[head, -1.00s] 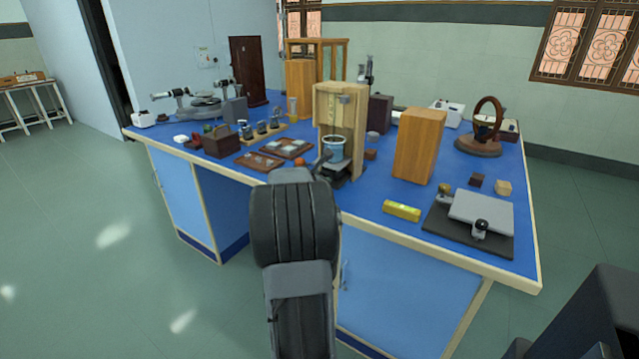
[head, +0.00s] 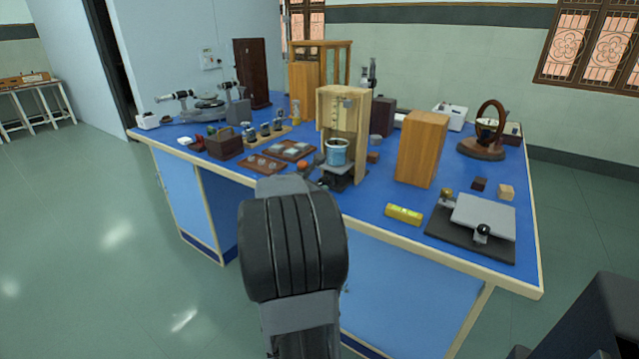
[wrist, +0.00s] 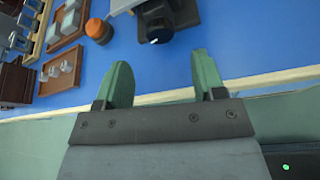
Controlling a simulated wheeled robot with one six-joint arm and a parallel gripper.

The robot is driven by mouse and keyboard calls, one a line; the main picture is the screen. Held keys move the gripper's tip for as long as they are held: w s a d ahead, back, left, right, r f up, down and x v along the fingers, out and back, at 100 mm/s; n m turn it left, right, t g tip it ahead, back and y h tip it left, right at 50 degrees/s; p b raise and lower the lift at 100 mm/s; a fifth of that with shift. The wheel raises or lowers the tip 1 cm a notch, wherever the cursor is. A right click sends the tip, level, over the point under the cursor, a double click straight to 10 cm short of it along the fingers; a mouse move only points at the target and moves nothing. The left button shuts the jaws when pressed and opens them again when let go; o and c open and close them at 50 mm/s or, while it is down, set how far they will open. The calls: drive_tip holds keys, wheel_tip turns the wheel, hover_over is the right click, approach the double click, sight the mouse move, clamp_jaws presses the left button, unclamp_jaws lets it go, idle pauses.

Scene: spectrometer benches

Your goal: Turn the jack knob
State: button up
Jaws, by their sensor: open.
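The jack (head: 345,178) is a small dark stand with a pale top plate, under a blue beaker (head: 338,151) inside an open wooden frame (head: 360,135). Its black round knob (head: 326,182) faces the front edge of the bench. In the wrist view the knob (wrist: 155,30) has a white mark and lies just beyond the fingertips, roughly centred between them. My gripper (wrist: 160,68) is open and empty, its two green fingers apart and not touching the knob. In the head view my arm hides the gripper.
An orange round object (wrist: 98,30) sits left of the knob, with wooden trays (wrist: 62,70) beyond it. The blue bench top (wrist: 240,45) is clear to the right of the knob.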

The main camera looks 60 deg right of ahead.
drive_tip(key=p+v, duration=0.1)
drive_tip(key=v, duration=0.6)
